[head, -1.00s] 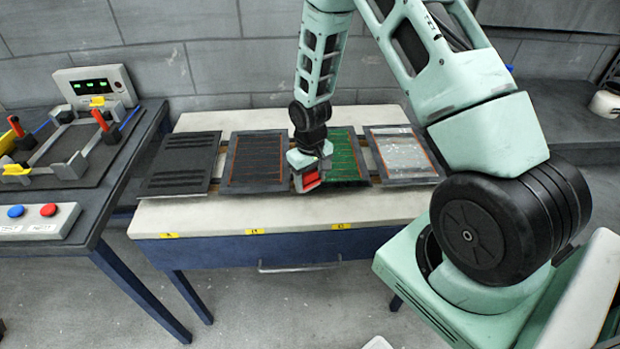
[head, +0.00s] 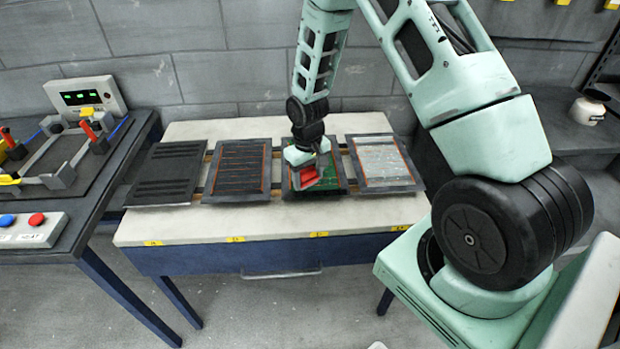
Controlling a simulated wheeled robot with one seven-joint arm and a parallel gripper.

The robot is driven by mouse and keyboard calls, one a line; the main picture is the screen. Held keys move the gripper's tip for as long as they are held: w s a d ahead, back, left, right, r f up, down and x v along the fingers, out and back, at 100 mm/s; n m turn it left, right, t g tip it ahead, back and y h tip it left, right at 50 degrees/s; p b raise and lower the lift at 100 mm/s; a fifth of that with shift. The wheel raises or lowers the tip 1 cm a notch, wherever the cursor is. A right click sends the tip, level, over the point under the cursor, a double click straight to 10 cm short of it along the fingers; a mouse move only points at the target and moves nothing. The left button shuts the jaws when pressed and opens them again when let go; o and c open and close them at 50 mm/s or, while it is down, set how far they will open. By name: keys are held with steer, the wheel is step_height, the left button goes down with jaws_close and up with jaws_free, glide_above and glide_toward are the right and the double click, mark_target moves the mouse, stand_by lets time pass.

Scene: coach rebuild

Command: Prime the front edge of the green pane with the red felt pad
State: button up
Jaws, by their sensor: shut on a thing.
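The green pane (head: 332,184) lies in a dark frame on the white-topped bench, third from the left in a row of panes. My gripper (head: 304,168) is over the front left part of this pane and hides much of it. It is shut on the red felt pad (head: 309,179), which shows at the front of the jaws, close above the pane's front part. I cannot tell whether the pad touches the surface.
Two dark panes, one plain (head: 165,174) and one with orange lines (head: 238,171), lie to the left. A pale clear pane (head: 382,162) lies to the right. A side table with a clamp fixture (head: 50,165) stands at left. The bench's front strip (head: 210,227) is clear.

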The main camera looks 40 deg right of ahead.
mark_target(308, 171)
steer(key=shift+r+p, duration=1.15)
steer(key=shift+r, duration=0.7)
